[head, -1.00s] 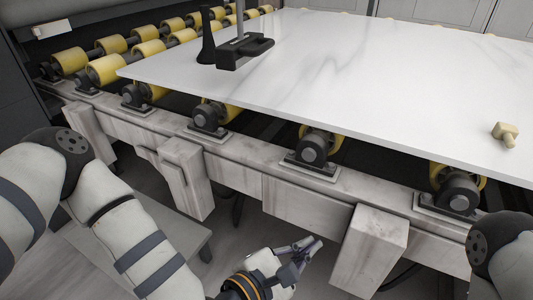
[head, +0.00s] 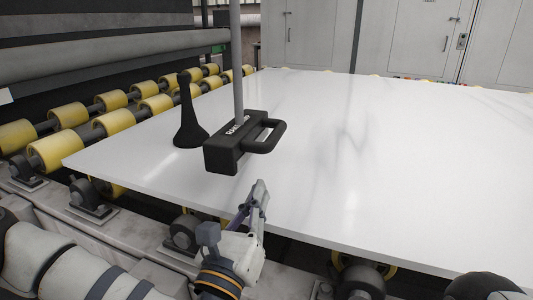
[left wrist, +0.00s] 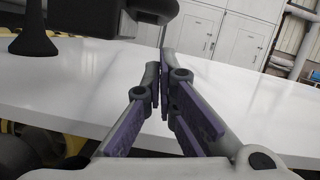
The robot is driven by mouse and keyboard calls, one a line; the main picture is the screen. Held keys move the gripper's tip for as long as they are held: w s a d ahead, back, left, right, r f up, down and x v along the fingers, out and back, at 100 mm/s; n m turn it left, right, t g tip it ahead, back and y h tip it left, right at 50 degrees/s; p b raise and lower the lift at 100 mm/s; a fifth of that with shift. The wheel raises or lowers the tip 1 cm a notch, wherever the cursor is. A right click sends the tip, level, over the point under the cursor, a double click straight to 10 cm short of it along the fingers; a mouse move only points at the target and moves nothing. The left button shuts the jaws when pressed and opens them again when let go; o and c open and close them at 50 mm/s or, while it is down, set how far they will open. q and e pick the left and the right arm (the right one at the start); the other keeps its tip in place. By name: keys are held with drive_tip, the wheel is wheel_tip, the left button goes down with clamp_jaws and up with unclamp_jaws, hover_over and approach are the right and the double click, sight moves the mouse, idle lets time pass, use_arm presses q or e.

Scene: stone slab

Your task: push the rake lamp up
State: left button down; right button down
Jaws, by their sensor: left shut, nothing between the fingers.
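The rake lamp (head: 232,150) is a black block with a loop handle on its right side and pale lettering, on a grey upright pole (head: 237,60). It is low over the white slab's near left part; I cannot tell whether it touches the slab. My left gripper (head: 258,190) is shut and empty, just in front of and below the lamp's handle, apart from it. In the left wrist view the lamp (left wrist: 82,16) is at the upper left, cut off by the top edge, and the shut fingers (left wrist: 161,70) point toward the slab. My right gripper is out of view.
A black cone-shaped piece (head: 188,120) stands left of the lamp. The white stone slab (head: 400,160) is broad and bare to the right. Yellow rollers (head: 62,150) line the left, and a bed frame with bearings (head: 90,200) runs below the near edge. Grey cabinets (head: 410,40) stand behind.

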sight(244, 139)
use_arm(q)
drive_tip(key=x, duration=0.9)
drive_tip(key=shift+w+d+r+p, duration=0.15)
drive_tip(key=shift+w+d+p, duration=0.1)
drive_tip(key=shift+w+p, duration=0.15)
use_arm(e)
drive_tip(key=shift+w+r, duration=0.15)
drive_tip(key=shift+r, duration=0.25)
use_arm(q)
drive_tip(key=shift+r, duration=0.1)
